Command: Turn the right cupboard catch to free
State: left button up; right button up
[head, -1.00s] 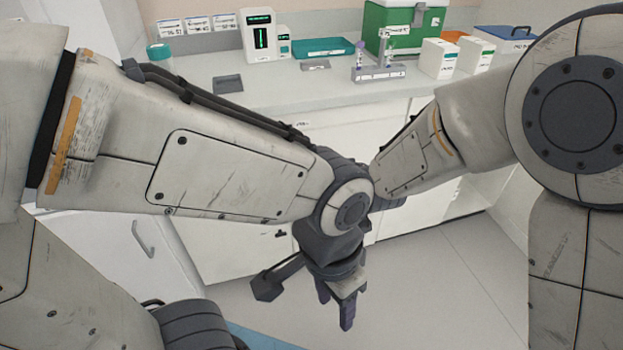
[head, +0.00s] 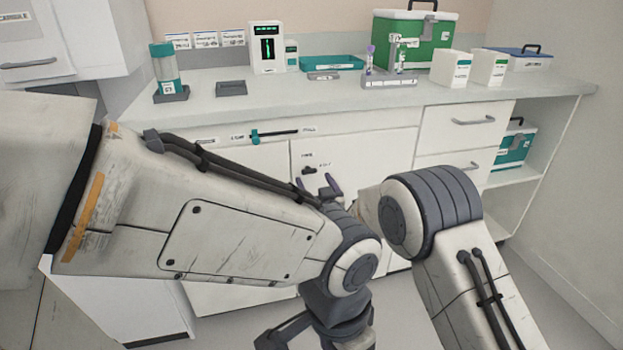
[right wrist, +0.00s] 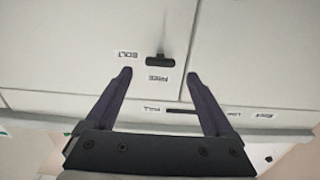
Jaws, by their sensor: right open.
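The right cupboard catch (head: 309,170) is a small dark handle on the right cupboard door (head: 365,155), near the seam between the doors. In the right wrist view, which is upside down, the catch (right wrist: 159,59) lies level, in line with the BOLT label (right wrist: 128,55). The FREE label (right wrist: 159,77) sits beside it, upward on the door. My right gripper (head: 325,186) is open and empty in front of the door. In the wrist view its fingertips (right wrist: 160,75) are apart, with the catch just beyond them. My left gripper's fingers are out of frame.
A slider with a teal knob (head: 255,136) runs along the cupboard front above the doors. Drawers (head: 465,125) are to the right. The counter (head: 300,92) holds a green case (head: 440,45), a tube rack (head: 390,82) and several boxes. My left forearm crosses in front of the cupboards.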

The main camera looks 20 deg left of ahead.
aim_at(310, 172)
jog(key=shift+x, duration=1.9)
jog(key=shift+b, duration=0.3)
jog(key=c, duration=1.4)
